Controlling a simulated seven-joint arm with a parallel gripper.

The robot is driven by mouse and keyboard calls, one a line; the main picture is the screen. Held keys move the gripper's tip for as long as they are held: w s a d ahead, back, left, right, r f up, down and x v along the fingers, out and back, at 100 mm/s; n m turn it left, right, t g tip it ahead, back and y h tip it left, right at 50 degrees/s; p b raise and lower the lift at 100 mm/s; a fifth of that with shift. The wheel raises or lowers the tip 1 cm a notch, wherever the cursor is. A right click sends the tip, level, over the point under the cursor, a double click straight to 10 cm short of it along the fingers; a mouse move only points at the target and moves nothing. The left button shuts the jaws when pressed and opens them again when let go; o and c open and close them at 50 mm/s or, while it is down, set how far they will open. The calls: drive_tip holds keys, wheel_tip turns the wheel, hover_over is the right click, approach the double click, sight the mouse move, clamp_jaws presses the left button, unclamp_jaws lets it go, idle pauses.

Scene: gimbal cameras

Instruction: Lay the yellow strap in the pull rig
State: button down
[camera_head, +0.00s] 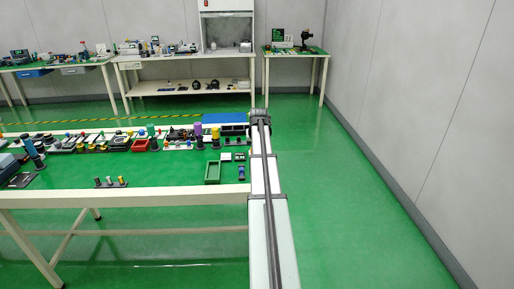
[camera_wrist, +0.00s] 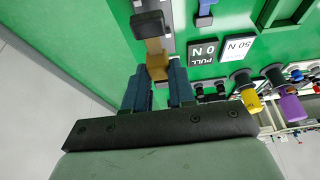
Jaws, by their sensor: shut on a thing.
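In the wrist view, my gripper (camera_wrist: 160,75) is shut on the yellow strap (camera_wrist: 157,66), a tan-yellow piece between its two dark blue fingers. The strap runs away from the fingers towards a dark block (camera_wrist: 148,25) above a grey strip. A black plate reading "PULL 0 N" (camera_wrist: 203,52) and a white plate reading "50 N" (camera_wrist: 237,47) lie to the right and appear to belong to the pull rig. I cannot tell whether the strap touches the rig. In the head view, my arm hides the strap and the fingertips.
A green tray (camera_head: 212,173) lies left of my arm, with a small blue piece (camera_head: 241,173) beside it. In the wrist view, yellow (camera_wrist: 250,100) and purple (camera_wrist: 291,107) cylinders stand to the right. Many small parts crowd the table's back; its front middle is mostly clear.

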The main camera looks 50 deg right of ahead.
drive_tip(key=shift+f, duration=2.65)
drive_tip(key=shift+f, duration=1.2)
drive_tip(key=c, duration=0.9)
unclamp_jaws()
drive_tip(key=shift+o, duration=0.2)
drive_tip(key=v, duration=1.3)
drive_tip(key=shift+s+a+r, duration=0.1)
drive_tip(key=shift+s+r, duration=0.05)
drive_tip(key=shift+r, duration=0.2)
